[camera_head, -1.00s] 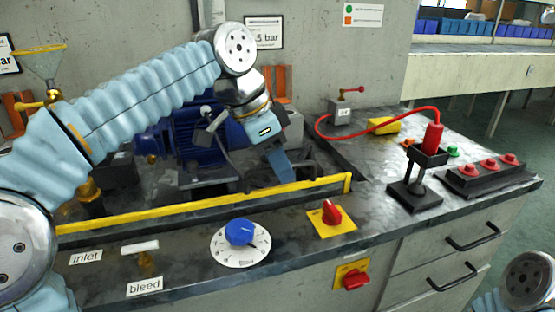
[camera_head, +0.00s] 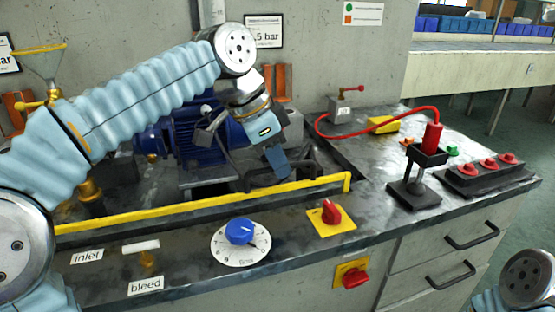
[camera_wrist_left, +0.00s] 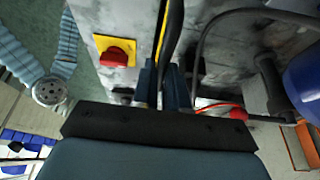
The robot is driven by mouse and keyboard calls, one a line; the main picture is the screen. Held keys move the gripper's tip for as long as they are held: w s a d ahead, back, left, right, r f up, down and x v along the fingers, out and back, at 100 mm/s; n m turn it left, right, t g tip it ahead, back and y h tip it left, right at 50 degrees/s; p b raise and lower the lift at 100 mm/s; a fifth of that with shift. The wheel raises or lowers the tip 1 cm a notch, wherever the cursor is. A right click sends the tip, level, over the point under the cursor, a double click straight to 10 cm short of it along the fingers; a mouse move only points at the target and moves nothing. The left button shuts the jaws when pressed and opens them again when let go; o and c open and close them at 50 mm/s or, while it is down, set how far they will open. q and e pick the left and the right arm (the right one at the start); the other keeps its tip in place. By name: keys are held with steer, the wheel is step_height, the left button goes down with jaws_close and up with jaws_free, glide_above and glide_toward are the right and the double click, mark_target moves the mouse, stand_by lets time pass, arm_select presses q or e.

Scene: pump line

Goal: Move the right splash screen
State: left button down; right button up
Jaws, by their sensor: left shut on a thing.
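My left gripper (camera_head: 277,163) is over the back of the bench, just behind the yellow rail (camera_head: 200,205). It is shut on a dark bar-like piece (camera_head: 303,165), which seems to be the handle or edge of the right splash screen. A clear pane cannot be made out. In the left wrist view the blue fingers (camera_wrist_left: 165,88) stand on both sides of a dark strip (camera_wrist_left: 173,35), close beside a yellow strip. My right gripper is out of view.
A blue motor (camera_head: 185,135) stands behind the rail at left. In front are a blue dial (camera_head: 240,232) and a red knob (camera_head: 331,212). To the right are a black stand (camera_head: 415,190) with a red-corded handle (camera_head: 433,138) and a red-button box (camera_head: 490,175).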

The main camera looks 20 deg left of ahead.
mark_target(277, 186)
arm_select(q)
steer(key=shift+f+b, duration=1.65)
steer(key=shift+f, duration=0.55)
steer(key=c, duration=1)
jaws_free()
steer(key=shift+r, duration=0.1)
steer(key=p+v, duration=0.5)
steer(key=v, duration=0.2)
steer(key=shift+p, duration=0.3)
